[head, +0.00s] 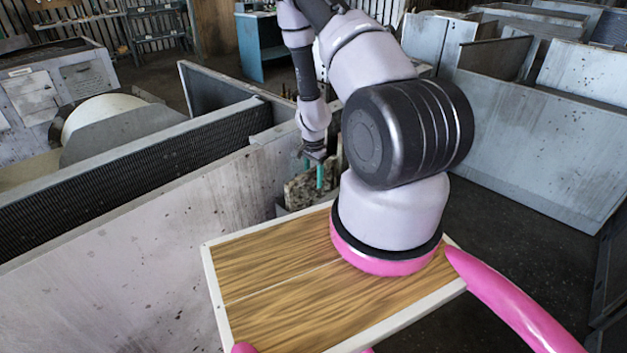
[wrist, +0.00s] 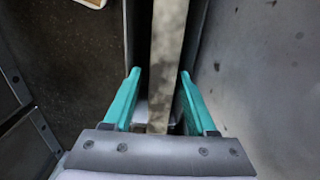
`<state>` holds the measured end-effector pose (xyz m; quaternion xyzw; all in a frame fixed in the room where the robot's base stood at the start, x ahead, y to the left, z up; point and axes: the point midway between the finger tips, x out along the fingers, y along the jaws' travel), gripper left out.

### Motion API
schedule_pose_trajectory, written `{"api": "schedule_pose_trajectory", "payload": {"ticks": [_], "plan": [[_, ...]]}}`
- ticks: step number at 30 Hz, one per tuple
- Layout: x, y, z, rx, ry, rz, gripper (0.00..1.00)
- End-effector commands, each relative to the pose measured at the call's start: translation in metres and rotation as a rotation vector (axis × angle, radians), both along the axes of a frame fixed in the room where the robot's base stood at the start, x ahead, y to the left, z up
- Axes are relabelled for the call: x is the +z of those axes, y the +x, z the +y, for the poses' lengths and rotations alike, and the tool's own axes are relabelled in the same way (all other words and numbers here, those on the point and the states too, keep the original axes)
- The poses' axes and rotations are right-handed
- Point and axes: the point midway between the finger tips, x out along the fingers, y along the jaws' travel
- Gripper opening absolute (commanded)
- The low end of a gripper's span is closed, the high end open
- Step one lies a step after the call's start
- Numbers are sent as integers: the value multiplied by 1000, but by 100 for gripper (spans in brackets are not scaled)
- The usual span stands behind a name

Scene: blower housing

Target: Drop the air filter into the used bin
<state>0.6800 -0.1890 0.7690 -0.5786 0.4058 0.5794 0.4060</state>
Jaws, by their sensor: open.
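The air filter is a thin, speckled grey-beige panel. In the head view the filter (head: 299,191) stands on edge below my gripper (head: 315,176), just past the wooden board. In the wrist view the filter (wrist: 168,45) runs between the two teal fingers of my gripper (wrist: 160,75). The fingers are apart, with a visible gap on each side of the panel. The filter's lower part sits down in a narrow, dark gap between walls and is partly hidden. I cannot tell whether this narrow space is the used bin; no bin is clearly marked.
A large pale metal panel (head: 130,255) stands left of the filter. My wood-topped base (head: 280,300) is in front, hiding part of the area. Grey metal housings (head: 540,140) stand at the right, with dark open floor (head: 500,245) between. A teal cabinet (head: 262,45) is behind.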

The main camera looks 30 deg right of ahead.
Motion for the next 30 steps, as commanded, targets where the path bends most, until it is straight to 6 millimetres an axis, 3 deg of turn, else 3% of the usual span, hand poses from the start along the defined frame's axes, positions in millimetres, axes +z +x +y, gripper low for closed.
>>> {"api": "schedule_pose_trajectory", "payload": {"ticks": [15, 21, 30], "plan": [[105, 1, 1, 3, -1, -4, 57], [121, 0, 0, 1, 0, -1, 57], [123, 0, 0, 0, 0, 0, 57]]}}
